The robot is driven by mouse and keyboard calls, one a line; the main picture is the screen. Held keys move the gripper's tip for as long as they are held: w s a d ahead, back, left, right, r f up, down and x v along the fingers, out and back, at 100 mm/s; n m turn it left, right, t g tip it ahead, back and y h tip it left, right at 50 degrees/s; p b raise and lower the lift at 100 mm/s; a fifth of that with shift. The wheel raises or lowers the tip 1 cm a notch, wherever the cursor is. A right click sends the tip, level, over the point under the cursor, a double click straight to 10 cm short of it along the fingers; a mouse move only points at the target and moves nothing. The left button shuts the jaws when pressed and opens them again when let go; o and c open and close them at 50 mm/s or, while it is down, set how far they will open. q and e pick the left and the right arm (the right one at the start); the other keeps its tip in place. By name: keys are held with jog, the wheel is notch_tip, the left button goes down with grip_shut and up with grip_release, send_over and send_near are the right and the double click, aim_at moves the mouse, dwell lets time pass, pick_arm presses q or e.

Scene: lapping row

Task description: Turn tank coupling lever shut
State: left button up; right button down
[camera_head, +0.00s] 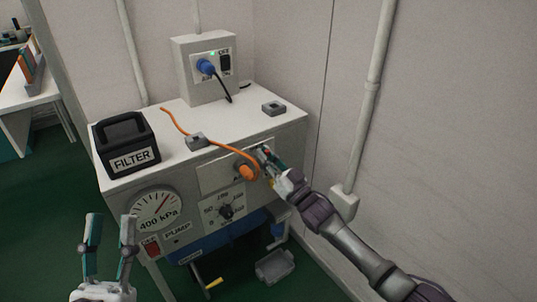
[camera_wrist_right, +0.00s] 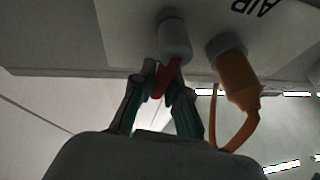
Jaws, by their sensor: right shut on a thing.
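The coupling is a pale cylinder (camera_wrist_right: 174,40) on the bench's front panel, with a red lever (camera_wrist_right: 170,77) hanging from it, slightly slanted in the right wrist view. My right gripper (camera_wrist_right: 163,92) is shut on the red lever, one finger on each side. In the head view my right gripper (camera_head: 268,161) reaches the panel just right of the orange plug (camera_head: 247,172) and mostly hides the lever. The orange plug (camera_wrist_right: 236,75) sits beside the coupling, with the orange hose on it. My left gripper (camera_head: 110,247) is open and empty, in front of the bench.
The bench (camera_head: 247,124) carries a FILTER box (camera_head: 128,146), small grey blocks (camera_head: 273,108) and a power box (camera_head: 204,70) with a blue plug. The orange hose (camera_head: 177,121) runs over the top. A gauge (camera_head: 155,210) and a dial (camera_head: 225,211) are on the front. A wall stands close at right.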

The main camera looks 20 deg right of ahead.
pick_arm(q)
jog(key=shift+w+f+g, duration=0.45)
jog(key=shift+f+g, duration=0.05)
jog(key=shift+f, duration=0.1)
pick_arm(e)
jog(key=shift+s+a+f+n+g+y, duration=0.1)
jog(key=shift+a+n+g+y, duration=0.1)
jog(key=shift+n, duration=0.3)
jog(key=shift+a+n+g+y, duration=0.1)
jog(key=shift+n+g+y, duration=0.1)
jog(key=shift+n, duration=0.3)
jog(key=c, duration=1.2)
grip_release()
jog(key=shift+o, duration=0.2)
jog(key=shift+d, duration=0.1)
jog(key=v, duration=1.2)
